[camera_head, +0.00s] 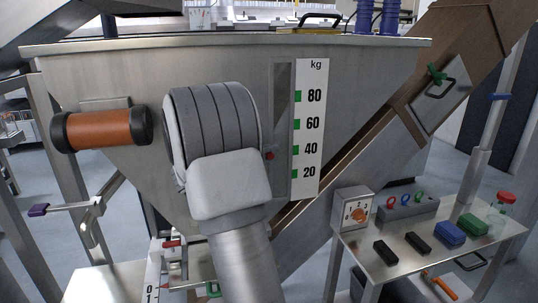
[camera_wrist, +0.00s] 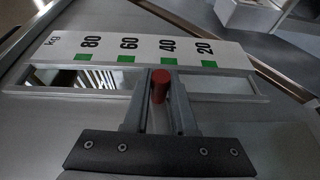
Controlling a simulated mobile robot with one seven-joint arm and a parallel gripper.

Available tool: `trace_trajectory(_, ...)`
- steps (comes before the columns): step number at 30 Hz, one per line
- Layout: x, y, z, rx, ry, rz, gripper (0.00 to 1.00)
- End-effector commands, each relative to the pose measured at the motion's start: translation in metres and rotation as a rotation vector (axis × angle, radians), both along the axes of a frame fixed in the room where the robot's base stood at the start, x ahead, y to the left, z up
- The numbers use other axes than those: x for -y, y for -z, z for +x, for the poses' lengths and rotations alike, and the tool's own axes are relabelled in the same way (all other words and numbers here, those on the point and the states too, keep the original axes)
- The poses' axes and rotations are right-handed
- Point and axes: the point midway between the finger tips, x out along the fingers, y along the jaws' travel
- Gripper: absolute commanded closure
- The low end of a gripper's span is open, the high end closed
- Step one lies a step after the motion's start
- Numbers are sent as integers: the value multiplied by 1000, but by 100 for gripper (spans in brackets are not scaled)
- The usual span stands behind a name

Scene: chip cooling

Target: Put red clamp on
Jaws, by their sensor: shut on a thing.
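The red clamp (camera_wrist: 159,92) is a small red cylinder between the fingers of my gripper (camera_wrist: 160,78) in the wrist view. My gripper is shut on it, in front of the hopper's level scale (camera_wrist: 145,48), close to the 40 mark. In the head view a small red spot, likely the clamp (camera_head: 269,156), shows beside the sight window, near the height of 40 on the kg scale (camera_head: 309,130). My arm hides most of the gripper there. I cannot tell whether the clamp touches the window frame.
The steel hopper (camera_head: 120,70) fills the middle. An orange cylinder (camera_head: 100,129) juts out at left. At right a side table (camera_head: 350,238) carries a dial box (camera_head: 354,209), colored rings, black and blue blocks and a red-capped bottle (camera_head: 502,208). A sloping brown chute (camera_head: 455,50) rises at right.

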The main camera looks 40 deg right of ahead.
Motion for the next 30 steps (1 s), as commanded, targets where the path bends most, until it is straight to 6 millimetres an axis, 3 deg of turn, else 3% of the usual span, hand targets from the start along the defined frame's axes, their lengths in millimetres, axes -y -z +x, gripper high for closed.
trace_trajectory(11,0,10,0,87,-1,148,100)
trace_trajectory(30,-8,39,5,375,-1,672,100)
